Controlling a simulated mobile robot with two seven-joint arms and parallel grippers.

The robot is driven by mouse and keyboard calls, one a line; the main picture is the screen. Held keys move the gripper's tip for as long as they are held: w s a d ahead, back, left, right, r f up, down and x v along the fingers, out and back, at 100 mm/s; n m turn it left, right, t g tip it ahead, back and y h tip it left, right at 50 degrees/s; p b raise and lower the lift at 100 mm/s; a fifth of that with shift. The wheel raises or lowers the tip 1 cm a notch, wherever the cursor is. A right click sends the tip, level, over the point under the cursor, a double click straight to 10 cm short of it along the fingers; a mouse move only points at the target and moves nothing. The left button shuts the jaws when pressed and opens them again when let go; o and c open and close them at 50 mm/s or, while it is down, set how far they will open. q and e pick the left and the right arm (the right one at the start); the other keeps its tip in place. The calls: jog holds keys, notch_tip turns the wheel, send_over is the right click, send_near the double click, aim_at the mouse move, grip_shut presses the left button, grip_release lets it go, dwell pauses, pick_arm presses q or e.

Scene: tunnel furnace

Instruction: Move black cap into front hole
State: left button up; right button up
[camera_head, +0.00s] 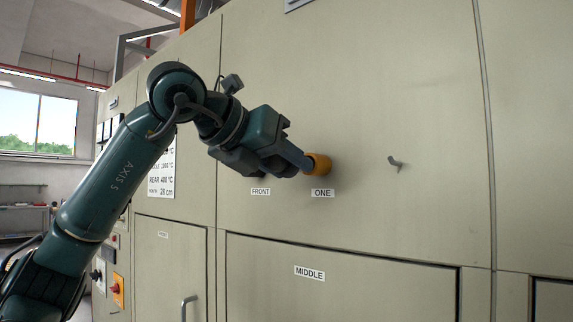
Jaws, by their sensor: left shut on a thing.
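My left gripper (301,163) reaches from the left to the furnace's cream front panel. Its fingers are shut on an orange-yellow round cap (319,164), which is at the panel just above the label "ONE" (322,193). Whether the cap sits in a hole or is held just off the panel, I cannot tell. The label "FRONT" (260,191) is to the left of it, below my gripper's body, which hides the area just above that label. I cannot make out a black cap. My right gripper is not in view.
A small grey peg or hook (395,163) sticks out of the panel to the right. Below are a door marked "MIDDLE" (309,273) and another door with a handle (188,305). A control panel (117,290) with buttons stands at the left. The panel's upper right is clear.

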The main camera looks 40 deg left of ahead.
pick_arm(q)
jog(key=shift+s, duration=0.35)
jog(key=s+b, duration=0.1)
jog(key=s, duration=0.8)
jog(key=shift+s+a+b, duration=0.15)
jog(key=shift+a+b, duration=0.15)
jog(key=shift+a, duration=0.05)
